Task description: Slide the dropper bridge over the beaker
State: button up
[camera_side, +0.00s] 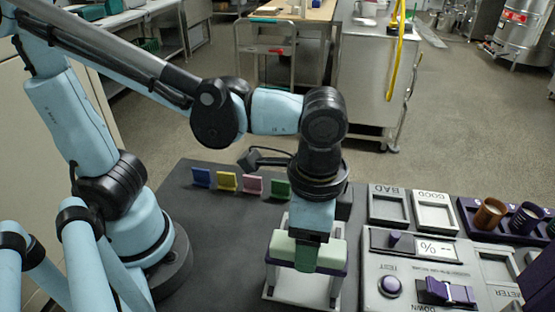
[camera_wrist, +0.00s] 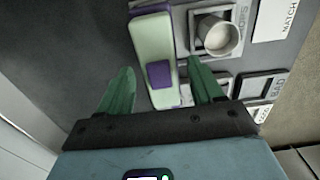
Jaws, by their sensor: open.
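The dropper bridge (camera_side: 333,256) is a pale green bar with purple along its edge, on a white frame in the side view. In the wrist view the bridge (camera_wrist: 152,45) runs up the picture, with a square purple block on it. My gripper (camera_side: 305,262) points down at the bridge in the side view and covers its middle. In the wrist view my gripper (camera_wrist: 161,66) has its green fingers apart, one on each side of the bridge and purple block. A light round cup, apparently the beaker (camera_wrist: 222,38), sits in a framed spot marked DROPS, right of the bridge. The side view hides it.
A panel with a display (camera_side: 432,247), a TEST button (camera_side: 391,286) and a purple switch (camera_side: 447,292) stands right of the bridge. Empty BAD (camera_side: 388,222) and GOOD (camera_side: 453,228) frames lie behind it. A rack (camera_side: 468,230) holds cups at right. Small coloured tabs stand behind left.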

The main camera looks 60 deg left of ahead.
jog(key=shift+f, duration=0.2)
jog(key=shift+c, duration=0.5)
grip_shut()
